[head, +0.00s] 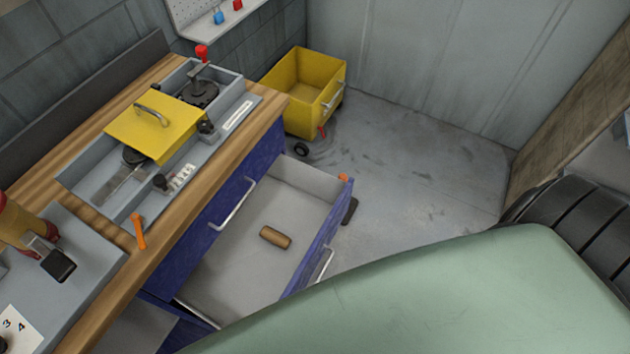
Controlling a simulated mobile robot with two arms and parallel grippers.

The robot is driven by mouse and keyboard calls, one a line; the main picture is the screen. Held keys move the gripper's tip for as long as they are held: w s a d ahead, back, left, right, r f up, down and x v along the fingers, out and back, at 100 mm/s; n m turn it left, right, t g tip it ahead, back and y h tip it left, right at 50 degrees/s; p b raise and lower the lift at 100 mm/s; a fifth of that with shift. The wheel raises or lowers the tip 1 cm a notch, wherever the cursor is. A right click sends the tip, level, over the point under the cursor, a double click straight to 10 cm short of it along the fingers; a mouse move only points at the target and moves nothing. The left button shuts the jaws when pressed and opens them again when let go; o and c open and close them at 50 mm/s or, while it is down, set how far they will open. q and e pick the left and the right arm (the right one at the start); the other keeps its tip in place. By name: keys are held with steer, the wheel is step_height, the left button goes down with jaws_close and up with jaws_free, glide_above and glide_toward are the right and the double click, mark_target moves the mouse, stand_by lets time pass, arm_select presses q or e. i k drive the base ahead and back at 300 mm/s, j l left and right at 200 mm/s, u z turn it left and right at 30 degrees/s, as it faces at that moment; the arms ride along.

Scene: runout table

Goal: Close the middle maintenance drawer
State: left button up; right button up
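The middle maintenance drawer (235,262) stands pulled out from the blue cabinet under the workbench. Its inside is grey and a short brown cylinder (275,237) lies on its floor. Its blue front (318,238) faces right and carries a silver handle (325,264). A blue drawer front (212,212) above it is flush with the cabinet and has its own silver handle (232,205). A large pale green surface hides the near corner of the open drawer. Neither of my grippers is in view.
The wooden workbench (192,212) holds a grey fixture with a yellow lid (160,128) and an orange piece (138,232). A yellow wheeled cart (300,92) stands beyond the cabinet. Grey floor (420,185) is open to the right. A black ribbed object (575,215) is at far right.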

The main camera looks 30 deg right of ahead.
mark_target(242, 273)
steer(key=l+u, duration=0.2)
steer(key=l, duration=0.3)
steer(key=l+u, duration=0.2)
steer(key=l, duration=0.3)
steer(key=k+l+u, duration=0.2)
steer(key=l, duration=0.25)
steer(key=i, duration=0.05)
